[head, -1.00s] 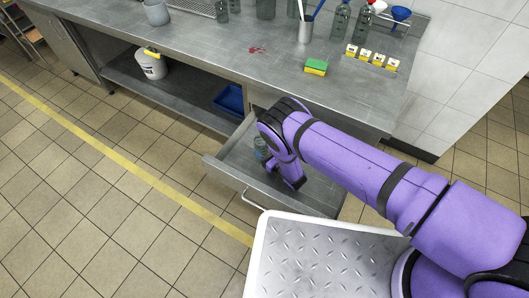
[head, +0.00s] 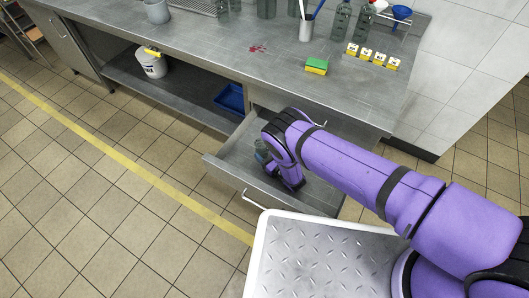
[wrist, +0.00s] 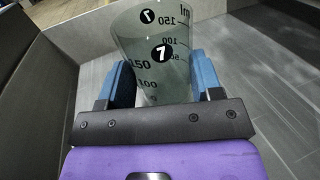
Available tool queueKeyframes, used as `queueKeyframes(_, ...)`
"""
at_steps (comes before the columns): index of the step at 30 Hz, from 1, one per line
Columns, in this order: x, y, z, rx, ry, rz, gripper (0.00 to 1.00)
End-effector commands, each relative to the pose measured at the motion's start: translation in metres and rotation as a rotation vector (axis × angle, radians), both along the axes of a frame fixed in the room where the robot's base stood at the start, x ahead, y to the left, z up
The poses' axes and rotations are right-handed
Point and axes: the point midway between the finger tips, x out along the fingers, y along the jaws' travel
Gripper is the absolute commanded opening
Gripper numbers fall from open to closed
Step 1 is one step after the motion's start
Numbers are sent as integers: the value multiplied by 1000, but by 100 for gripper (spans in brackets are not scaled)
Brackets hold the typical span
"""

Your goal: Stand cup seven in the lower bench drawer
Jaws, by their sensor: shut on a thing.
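Cup seven (wrist: 152,75) is a clear greenish beaker with black markings and a round 7 label. My gripper (wrist: 163,82) is shut on it, with one blue finger on each side. In the head view the cup (head: 261,146) shows only in part beside my wrist, inside the open drawer (head: 222,163) under the bench. The cup looks close to upright. I cannot tell whether its base touches the drawer floor, as my gripper and arm hide it.
The bench top (head: 215,50) carries a sponge (head: 316,66), yellow-labelled small boxes (head: 372,57), a metal pot (head: 306,32) and bottles. A white bucket (head: 152,64) and a blue tray (head: 229,99) sit on the lower shelf. The drawer floor left of the cup looks clear.

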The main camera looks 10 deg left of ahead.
Motion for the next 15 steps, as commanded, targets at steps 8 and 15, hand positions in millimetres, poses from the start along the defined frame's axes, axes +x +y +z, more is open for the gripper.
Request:
queueKeyframes(8,0,0,0,0,0,0,85)
queueKeyframes(15,0,0,5,1,0,-1,85)
